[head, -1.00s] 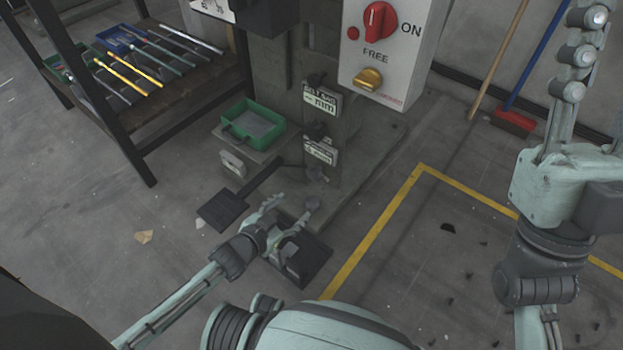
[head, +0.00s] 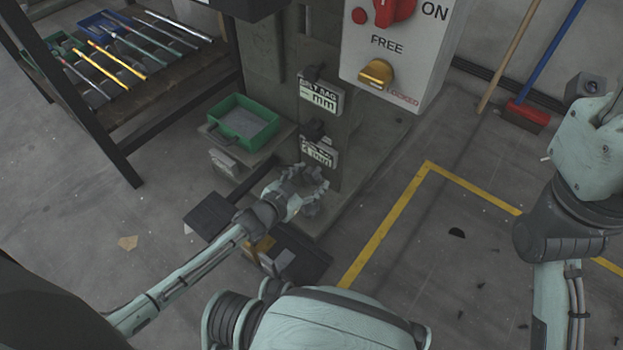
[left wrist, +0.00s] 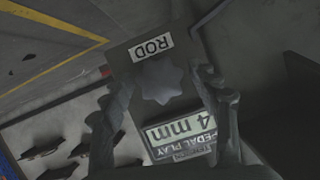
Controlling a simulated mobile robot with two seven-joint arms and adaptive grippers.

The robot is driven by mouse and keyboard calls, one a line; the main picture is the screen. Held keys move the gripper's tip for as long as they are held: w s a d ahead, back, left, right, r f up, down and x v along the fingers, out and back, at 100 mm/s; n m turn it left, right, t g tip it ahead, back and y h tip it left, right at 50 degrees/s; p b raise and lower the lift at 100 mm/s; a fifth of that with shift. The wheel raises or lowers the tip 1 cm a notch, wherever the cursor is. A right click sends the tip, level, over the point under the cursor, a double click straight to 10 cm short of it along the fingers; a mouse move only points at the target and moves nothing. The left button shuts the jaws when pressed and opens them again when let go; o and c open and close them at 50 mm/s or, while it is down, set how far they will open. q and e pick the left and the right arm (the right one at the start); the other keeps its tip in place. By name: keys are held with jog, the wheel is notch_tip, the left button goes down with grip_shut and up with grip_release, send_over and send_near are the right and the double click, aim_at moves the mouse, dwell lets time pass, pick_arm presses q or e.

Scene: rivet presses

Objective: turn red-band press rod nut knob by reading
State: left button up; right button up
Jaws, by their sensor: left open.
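A star-shaped grey knob (left wrist: 162,82) sits below a white ROD label (left wrist: 151,46) in the left wrist view. A pedal play plate (left wrist: 180,134) beside it reads 4 mm. My left gripper (head: 311,188) is open at the base of the press column (head: 340,125); in the left wrist view its fingers stand on either side of the knob, and I cannot tell whether they touch it. In the head view the gripper hides the knob, below the lower reading plate (head: 319,153). No red band is clear. My right arm is at the right, its gripper out of view.
A control box (head: 402,50) with a red switch (head: 394,10) and yellow knob (head: 376,74) is above. A green tray (head: 243,121) stands left of the column. Dark pedals (head: 215,214) lie low. A tool rack (head: 150,80) is left; brooms (head: 527,112) lean right.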

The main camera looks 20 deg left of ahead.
pick_arm(q)
jog(key=shift+w+d+f, duration=0.1)
jog(key=shift+w+f, duration=0.05)
jog(key=shift+w, duration=0.3)
jog(key=shift+c, duration=0.5)
jog(key=c, duration=1.1)
jog(key=shift+n+p, duration=0.3)
jog(key=shift+p, duration=0.1)
